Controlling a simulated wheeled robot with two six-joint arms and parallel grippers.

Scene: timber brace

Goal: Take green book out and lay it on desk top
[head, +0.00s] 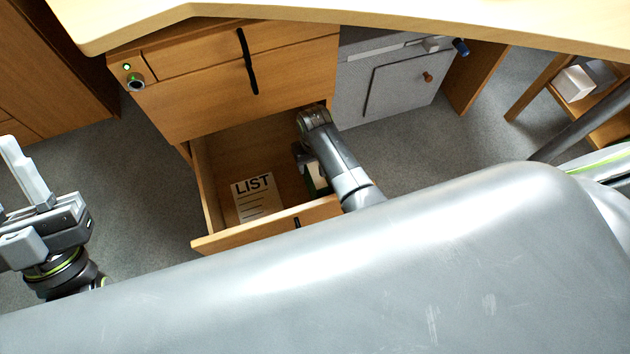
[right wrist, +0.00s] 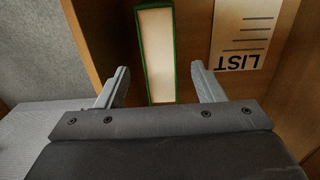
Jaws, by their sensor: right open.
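The green book (right wrist: 155,55) stands on edge in the open lower drawer, its pale page edges facing up inside a green cover. In the head view only a small part of the book (head: 316,178) shows beside my right arm. My right gripper (right wrist: 160,68) is open above the book, one finger on each side of it in the right wrist view, with gaps and no visible contact. In the head view it is mostly hidden by my arm. My left gripper (head: 25,175) is at the far left, away from the drawer; its finger gap is unclear. The desk top (head: 300,10) crosses the upper edge.
The open drawer (head: 215,243) also holds a paper marked LIST (head: 257,196), left of the book. Shut drawers with dark handles (head: 247,62) are above it. A grey cabinet (head: 392,85) stands to the right. A wooden shelf with white boxes (head: 574,84) is at far right.

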